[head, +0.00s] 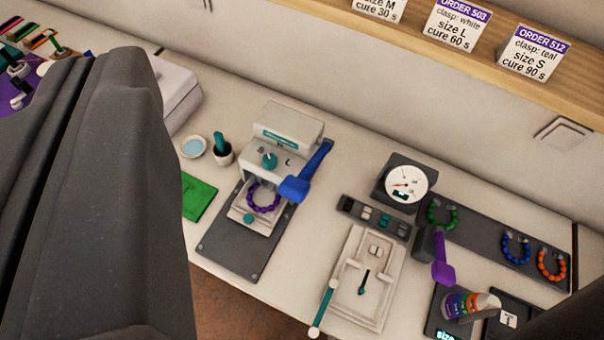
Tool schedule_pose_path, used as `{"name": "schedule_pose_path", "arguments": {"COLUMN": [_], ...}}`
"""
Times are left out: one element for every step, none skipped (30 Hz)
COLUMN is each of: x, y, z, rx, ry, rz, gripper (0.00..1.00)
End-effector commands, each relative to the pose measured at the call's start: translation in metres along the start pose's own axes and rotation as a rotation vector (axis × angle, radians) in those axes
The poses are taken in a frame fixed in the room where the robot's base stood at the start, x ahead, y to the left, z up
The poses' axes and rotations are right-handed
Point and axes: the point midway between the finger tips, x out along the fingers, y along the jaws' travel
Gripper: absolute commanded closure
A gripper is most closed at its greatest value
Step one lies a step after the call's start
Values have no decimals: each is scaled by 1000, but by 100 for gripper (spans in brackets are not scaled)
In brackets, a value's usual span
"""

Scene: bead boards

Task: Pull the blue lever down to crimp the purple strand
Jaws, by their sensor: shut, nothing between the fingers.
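The crimping press (281,125) is a pale machine with a teal dial marked with letters, on a dark base plate. The purple strand (263,209) lies as a beaded loop on its pale bed, under the head. The blue lever (294,189) is on the press's right side; its arm runs from the upper right to a thick handle end toward me. I cannot tell its exact angle. My gripper (98,62) fills the left side of the view as large dark grey fingers, close together and empty. It appears left of the press, apart from the lever.
A green card (199,200) and a teal-topped cup (222,150) are left of the press. Right of it are a pale fixture (362,285) with a teal handle, a round gauge (406,184), a purple-handled lever (442,270) and a dark board (485,237) with bead loops.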

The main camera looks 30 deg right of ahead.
Motion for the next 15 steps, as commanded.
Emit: {"name": "schedule_pose_path", "arguments": {"x": [10, 17, 26, 33, 40, 50, 57, 64, 73, 80, 86, 94, 100, 106, 113], "y": [3, 5, 6, 8, 10, 14, 17, 20, 24, 28, 31, 35, 38, 42, 46], "z": [-1, 1, 4, 6, 8, 11, 14, 16, 20, 24, 29, 33, 36, 40, 46], "rx": [13, 23, 38, 50, 64, 82, 97, 111, 132, 145, 161, 180, 195, 208, 228], "ry": [-31, -54, -87, -111, -136, -172, -199, -224, -256, -285, -313, -346, -369, -395, -430], "rz": [12, 20, 32, 42, 53, 68, 80, 92, 108, 120, 134, 151, 164, 178, 197], "gripper": [100, 100, 100, 100, 100, 100, 100, 100, 100, 100, 100, 100, 100, 100, 100]}}
